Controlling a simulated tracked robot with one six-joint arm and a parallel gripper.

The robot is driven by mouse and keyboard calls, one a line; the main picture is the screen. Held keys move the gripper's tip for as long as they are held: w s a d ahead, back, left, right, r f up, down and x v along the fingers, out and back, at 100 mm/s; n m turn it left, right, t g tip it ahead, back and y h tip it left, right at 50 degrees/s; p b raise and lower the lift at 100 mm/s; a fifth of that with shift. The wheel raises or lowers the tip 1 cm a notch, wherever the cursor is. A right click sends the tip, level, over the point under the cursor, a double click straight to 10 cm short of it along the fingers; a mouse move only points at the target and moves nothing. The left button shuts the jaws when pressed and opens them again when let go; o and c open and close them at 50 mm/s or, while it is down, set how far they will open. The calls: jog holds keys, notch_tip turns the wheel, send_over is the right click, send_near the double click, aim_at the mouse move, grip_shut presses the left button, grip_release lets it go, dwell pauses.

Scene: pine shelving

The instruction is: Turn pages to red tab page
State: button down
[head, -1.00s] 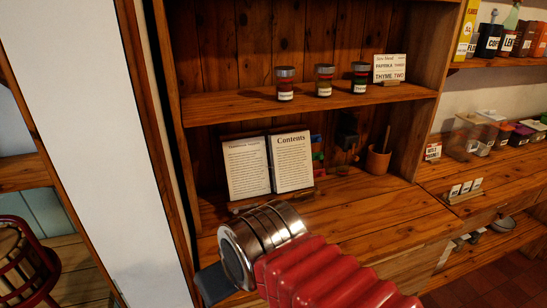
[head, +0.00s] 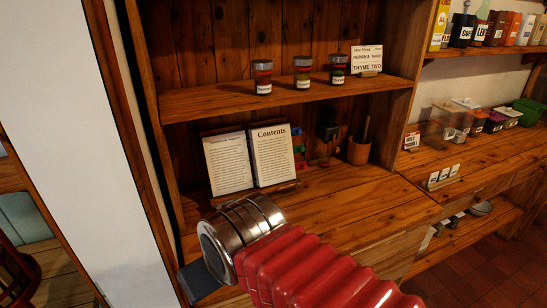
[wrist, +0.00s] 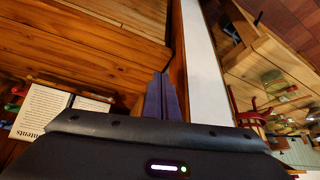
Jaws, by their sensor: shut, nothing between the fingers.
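An open book (head: 228,163) leans on a wooden stand on the lower shelf. Its right page (head: 272,160) is headed "Contents", and small print fills both pages. Coloured tabs (head: 299,148), green, blue and red among them, show beyond its right edge. The book also appears sideways in the wrist view (wrist: 42,108), at the left, with its near part hidden by my wrist. My gripper (wrist: 163,78) is shut and empty, apart from the book. In the head view my arm lies in front of and below the book, and the fingertips are not clearly visible.
Three spice jars (head: 302,73) and a recipe card (head: 367,59) stand on the upper shelf. A terracotta pot (head: 359,151) is right of the book. A white upright panel (head: 75,130) bounds the left. The counter before the book is mostly bare.

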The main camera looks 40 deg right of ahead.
jog(key=c, duration=2.5)
grip_release()
jog(key=shift+o, duration=0.7)
jog(key=shift+w+d, duration=0.1)
jog(key=shift+w, duration=0.05)
jog(key=o, duration=0.6)
jog(key=w+d+h, duration=0.1)
jog(key=w+d, duration=0.2)
jog(key=d, duration=0.1)
jog(key=w+d+m+t+h, duration=0.1)
jog(key=w+d, duration=0.2)
jog(key=d, duration=0.1)
jog(key=w+d+m+t+h, duration=0.1)
jog(key=w+d, duration=0.2)
jog(key=d, duration=0.1)
jog(key=shift+w+d, duration=0.2)
jog(key=shift+w, duration=0.15)
jog(key=w+d+f+t+h, duration=0.1)
jog(key=w+d+t+h, duration=0.35)
jog(key=d, duration=1.05)
jog(key=d+f+t+y, duration=0.2)
jog(key=d+f, duration=0.2)
jog(key=d, duration=0.7)
jog(key=s+d+f+t, duration=0.1)
jog(key=s, duration=0.1)
jog(key=s+d+f+m+t, duration=0.1)
jog(key=s, duration=0.1)
jog(key=s+d+f+t, duration=0.1)
jog(key=s+d, duration=0.1)
jog(key=s, duration=0.1)
